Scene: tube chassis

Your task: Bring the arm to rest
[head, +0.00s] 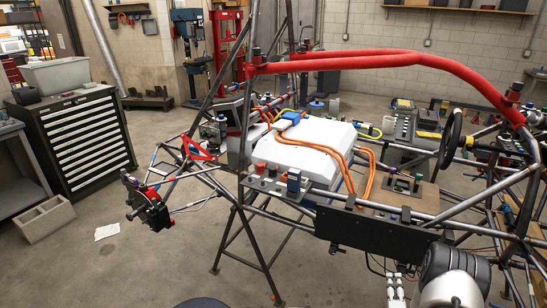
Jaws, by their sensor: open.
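A thick rounded part, black with a pale grey body (450,275), shows at the lower right edge. It looks like a joint of my own arm, but I cannot be sure. The tube chassis (262,225) stands on legs across the middle and right. A white box-shaped cover (305,140) with orange cables sits on it.
A red roll bar (400,58) arches over the chassis. A steering wheel (450,140) is at the right. A black panel (365,230) hangs on the near side. A black drawer cabinet (75,140) stands left. The floor (150,265) is mostly clear at the lower left.

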